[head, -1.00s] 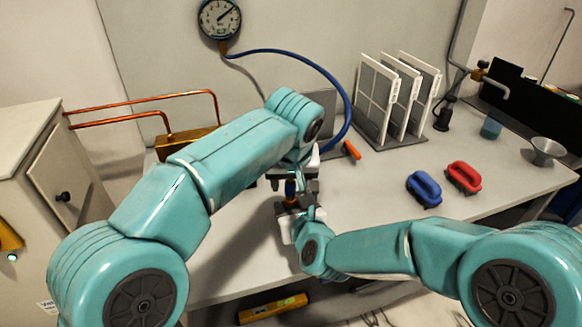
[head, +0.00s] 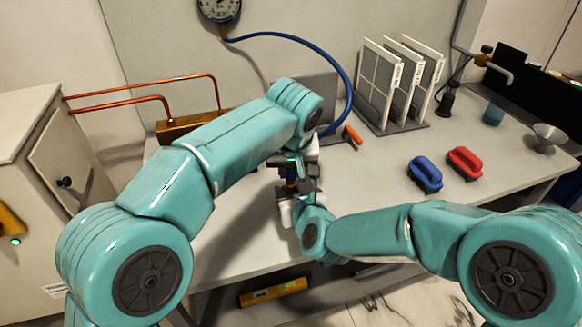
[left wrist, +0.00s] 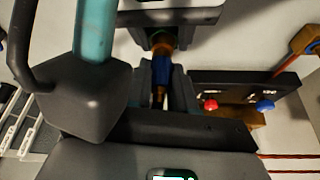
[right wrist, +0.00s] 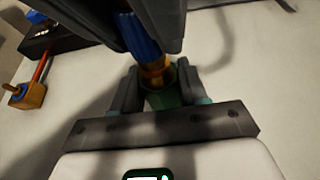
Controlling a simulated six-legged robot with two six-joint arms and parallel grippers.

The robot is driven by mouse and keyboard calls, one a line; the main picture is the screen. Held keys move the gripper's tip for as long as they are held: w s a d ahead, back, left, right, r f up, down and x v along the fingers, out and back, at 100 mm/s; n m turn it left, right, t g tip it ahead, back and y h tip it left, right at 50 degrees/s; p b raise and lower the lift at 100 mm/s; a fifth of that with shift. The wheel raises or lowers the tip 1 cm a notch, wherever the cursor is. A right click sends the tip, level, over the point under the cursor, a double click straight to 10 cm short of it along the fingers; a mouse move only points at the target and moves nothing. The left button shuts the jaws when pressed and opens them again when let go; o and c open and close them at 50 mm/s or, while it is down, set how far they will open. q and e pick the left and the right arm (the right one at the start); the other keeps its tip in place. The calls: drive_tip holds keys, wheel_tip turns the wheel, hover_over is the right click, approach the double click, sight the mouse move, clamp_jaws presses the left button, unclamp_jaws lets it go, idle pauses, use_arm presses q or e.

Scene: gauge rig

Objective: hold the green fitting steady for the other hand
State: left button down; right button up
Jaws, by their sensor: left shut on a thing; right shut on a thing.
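The green fitting (right wrist: 165,97) sits between the fingers of my right gripper (right wrist: 160,92), which is shut on it. A brass-orange collar (right wrist: 156,73) sits at the fitting's mouth, with a ribbed blue hose end (right wrist: 140,36) behind it. My left gripper (left wrist: 160,85) is shut on this blue hose end, which also shows in the left wrist view (left wrist: 161,68). The parts look roughly in line, but how deep the collar sits is hidden. In the head view my left gripper (head: 291,166) is just above my right gripper (head: 302,192), close together over the bench; the fitting is hidden there.
A pressure gauge (head: 219,8) with a blue hose (head: 325,62) hangs on the back panel. A rack of panels (head: 400,80), a blue handle (head: 425,174) and a red handle (head: 465,163) occupy the bench's right. A brass block (head: 185,128) with copper pipes stands left.

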use_arm(q)
drive_tip(key=shift+r, duration=0.25)
drive_tip(key=shift+r, duration=2.4)
use_arm(e)
drive_tip(key=o, duration=1.4)
drive_tip(key=shift+c, duration=0.2)
drive_tip(key=v, duration=1.2)
